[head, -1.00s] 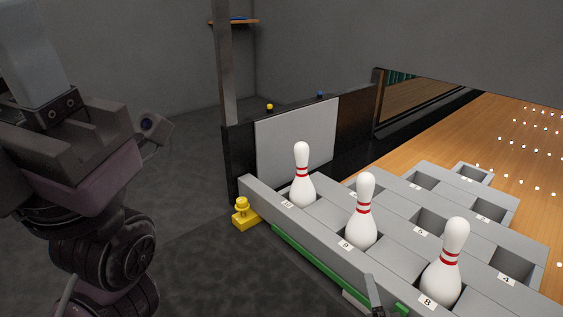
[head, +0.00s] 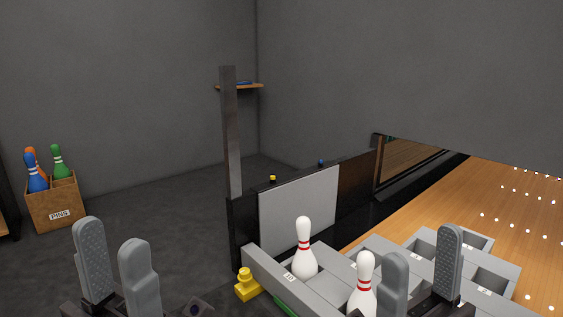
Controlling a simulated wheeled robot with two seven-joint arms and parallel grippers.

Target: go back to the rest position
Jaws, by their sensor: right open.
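My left gripper (head: 112,236) stands at the lower left with its two grey fingers apart and nothing between them. My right gripper (head: 422,245) stands at the lower right, fingers apart, in front of the grey pin rack (head: 345,255). No object shows between its fingers. A white pin with red bands (head: 304,255) stands upright in the rack socket labelled 10. A second white pin (head: 364,280) stands close to the left of my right gripper, its lower part cut off by the frame. The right gripper hides part of the rack.
A wooden crate (head: 58,205) with blue, orange and green pins stands at the left. A yellow fixture (head: 247,285) sits by the rack corner. A dark post (head: 231,140) rises behind a low wall with a grey panel (head: 300,210). The floor between crate and post is clear.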

